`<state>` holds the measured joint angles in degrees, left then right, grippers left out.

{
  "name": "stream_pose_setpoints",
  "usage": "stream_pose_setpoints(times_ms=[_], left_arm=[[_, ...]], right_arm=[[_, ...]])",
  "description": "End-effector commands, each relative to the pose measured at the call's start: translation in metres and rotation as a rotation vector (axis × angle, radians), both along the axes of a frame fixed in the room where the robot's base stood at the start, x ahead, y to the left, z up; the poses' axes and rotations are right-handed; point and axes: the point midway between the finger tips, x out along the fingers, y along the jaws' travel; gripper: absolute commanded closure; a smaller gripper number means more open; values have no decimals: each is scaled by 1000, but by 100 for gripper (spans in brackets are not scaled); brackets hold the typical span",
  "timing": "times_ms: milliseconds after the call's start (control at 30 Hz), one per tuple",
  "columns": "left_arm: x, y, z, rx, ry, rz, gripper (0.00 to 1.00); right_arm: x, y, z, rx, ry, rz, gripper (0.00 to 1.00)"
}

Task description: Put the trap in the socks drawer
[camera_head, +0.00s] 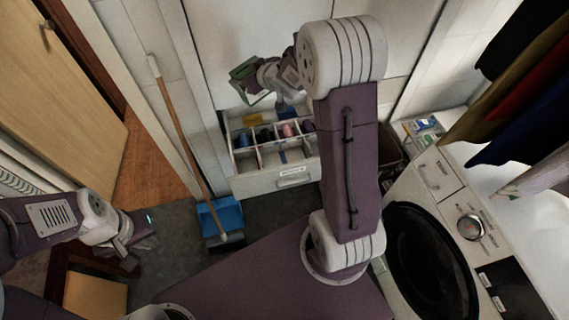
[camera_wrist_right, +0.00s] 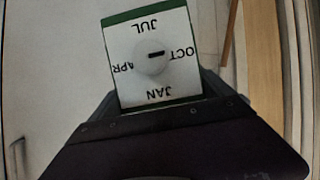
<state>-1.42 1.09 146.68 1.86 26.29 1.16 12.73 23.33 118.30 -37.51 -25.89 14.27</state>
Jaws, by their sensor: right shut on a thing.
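The trap (camera_wrist_right: 153,56) is a white card-like box with green edges, printed JAN, APR, JUL and OCT around a round centre. My right gripper (camera_wrist_right: 155,112) is shut on it; in the head view the trap (camera_head: 240,70) is held up behind and left of the open drawer. The drawer (camera_head: 262,184) is white, pulled out, and split into compartments with rolled dark, pink and blue items. Its front label is too small to read surely. My left gripper (camera_head: 138,240) is low at the left, far from the drawer; its jaw opening is unclear.
A washing machine (camera_head: 425,260) stands at the right, with hanging clothes (camera_head: 520,90) above. A wooden door (camera_head: 65,90) is at the left.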

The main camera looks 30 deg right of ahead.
Motion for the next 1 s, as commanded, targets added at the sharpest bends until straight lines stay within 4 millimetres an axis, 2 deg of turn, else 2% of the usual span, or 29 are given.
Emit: stream_pose_setpoints(times_ms=[300,400,533,767,967,1000], left_arm=[[0,0,-5,0,0,0,100],[0,0,-4,0,0,0,100],[0,0,-20,0,0,0,100],[0,0,-60,0,0,0,100],[0,0,-111,0,0,0,100],[0,0,-126,0,0,0,100]], right_arm=[[10,-25,36,198,-116,-133,55],[4,-14,29,208,-105,-97,55],[-8,-13,9,211,-95,-82,55],[-27,-31,-32,210,-89,-103,55],[-50,-59,-83,210,-89,-148,55],[-56,-66,-98,208,-90,-163,55]])
